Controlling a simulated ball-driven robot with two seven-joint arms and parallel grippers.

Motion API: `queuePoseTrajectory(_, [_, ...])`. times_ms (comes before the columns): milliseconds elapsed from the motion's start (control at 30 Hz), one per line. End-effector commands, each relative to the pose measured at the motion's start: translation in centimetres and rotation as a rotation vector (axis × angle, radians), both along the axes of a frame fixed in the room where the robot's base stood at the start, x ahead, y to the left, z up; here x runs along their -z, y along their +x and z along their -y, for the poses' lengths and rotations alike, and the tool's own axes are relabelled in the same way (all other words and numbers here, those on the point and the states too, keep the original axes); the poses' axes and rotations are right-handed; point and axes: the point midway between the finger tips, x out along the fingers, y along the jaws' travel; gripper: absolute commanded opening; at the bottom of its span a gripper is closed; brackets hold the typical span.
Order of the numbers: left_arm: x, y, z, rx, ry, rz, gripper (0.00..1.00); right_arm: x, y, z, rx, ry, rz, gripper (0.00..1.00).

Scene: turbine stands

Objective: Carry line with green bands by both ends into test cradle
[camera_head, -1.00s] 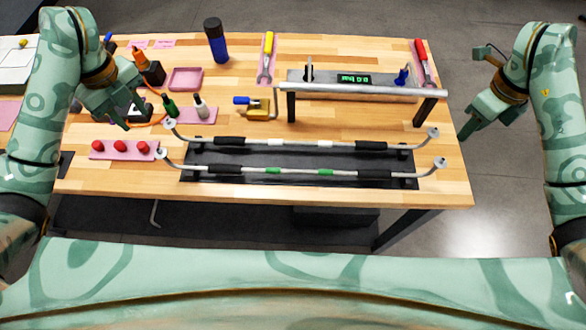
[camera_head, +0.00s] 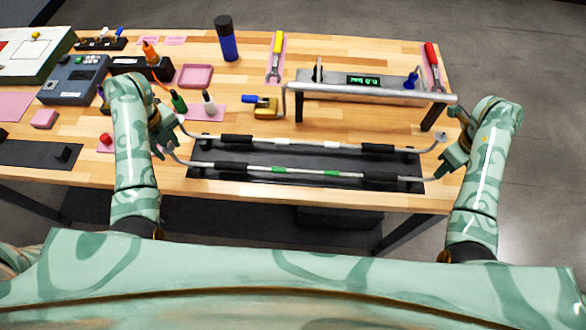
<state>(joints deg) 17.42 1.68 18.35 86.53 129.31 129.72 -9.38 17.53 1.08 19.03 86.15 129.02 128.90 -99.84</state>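The line with green bands (camera_head: 305,172) lies level along the near side of a black rack (camera_head: 233,179), with dark sleeves and upturned ends. The test cradle appears to be the grey unit with a green display (camera_head: 387,87) and a silver bar in front, at the back right of the bench. My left gripper (camera_head: 166,146) is beside the left ends of the lines, partly hidden by my forearm. My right gripper (camera_head: 447,163) is beside the right end of the green-banded line. I cannot tell whether either touches the line or how far the fingers are apart.
A similar line with white bands (camera_head: 304,144) lies just behind. A yellow and blue tool (camera_head: 262,104), a blue bottle (camera_head: 227,40), a pink tray (camera_head: 194,76) and a red-handled tool (camera_head: 433,62) stand around. Bare wood lies between the lines and cradle.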

Motion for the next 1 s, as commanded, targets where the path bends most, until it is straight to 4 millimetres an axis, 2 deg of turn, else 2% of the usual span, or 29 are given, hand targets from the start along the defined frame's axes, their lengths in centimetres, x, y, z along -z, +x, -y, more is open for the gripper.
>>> queuePoseTrajectory(133, [0.8, 0.0, 0.1, 0.0, -0.001, 0.002, 0.36, 0.8, 0.0, 0.0, 0.002, 0.001, 0.0, 0.36])
queuePoseTrajectory(400, [0.9, 0.0, 0.0, -0.001, -0.001, 0.002, 0.36, 0.8, 0.0, 0.0, 0.001, 0.0, 0.002, 0.36])
queuePoseTrajectory(433, [0.9, 0.0, 0.0, -0.001, 0.0, 0.002, 0.33, 0.8, 0.0, 0.0, 0.001, 0.0, 0.002, 0.33])
queuePoseTrajectory(533, [0.8, 0.0, 0.0, -0.001, 0.0, 0.002, 0.05, 0.8, 0.0, 0.0, 0.001, 0.0, 0.002, 0.05])
queuePoseTrajectory(567, [0.8, 0.0, 0.0, -0.001, 0.0, 0.002, 0.0, 0.8, 0.0, 0.0, 0.001, 0.0, 0.002, 0.0])
queuePoseTrajectory(833, [0.7, 0.1, 0.0, -0.001, 0.0, 0.004, 0.0, 0.7, 0.1, 0.0, 0.001, 0.001, 0.003, 0.0])
queuePoseTrajectory(1000, [-0.3, 0.1, 0.0, -0.001, 0.0, 0.005, 0.0, -0.3, 0.1, 0.0, 0.001, 0.001, 0.004, 0.0])
